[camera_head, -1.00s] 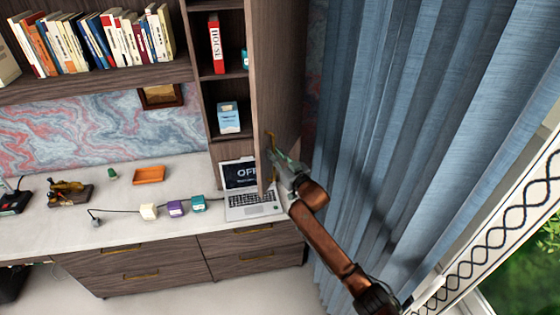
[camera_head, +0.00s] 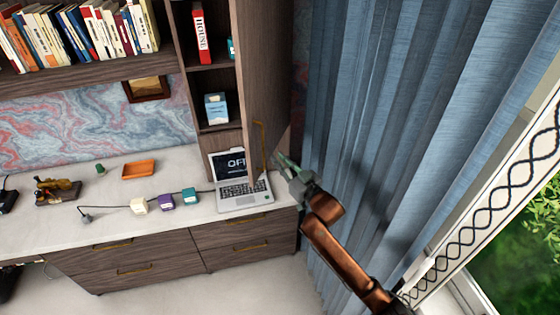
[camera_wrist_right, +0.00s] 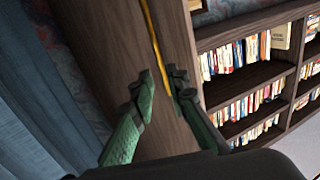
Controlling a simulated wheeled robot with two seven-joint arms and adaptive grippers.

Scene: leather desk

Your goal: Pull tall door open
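The tall door (camera_head: 270,70) is a dark wooden panel at the right side of the shelf cabinet, standing out from it with shelves visible on its left. Its long thin gold handle (camera_head: 262,140) is low on the panel. My right gripper (camera_head: 279,160) is just right of the handle's lower part. In the right wrist view, the green fingers of this gripper (camera_wrist_right: 162,84) are apart, and the gold handle (camera_wrist_right: 153,30) runs down the door (camera_wrist_right: 110,50) toward the gap between the fingertips. I cannot tell whether they touch it. My left gripper is not in view.
A blue curtain (camera_head: 385,120) hangs close to the right of the door and arm. An open laptop (camera_head: 243,195) sits on the desk (camera_head: 110,215) near the door's bottom. Small coloured blocks and an orange tray (camera_head: 138,169) lie farther left.

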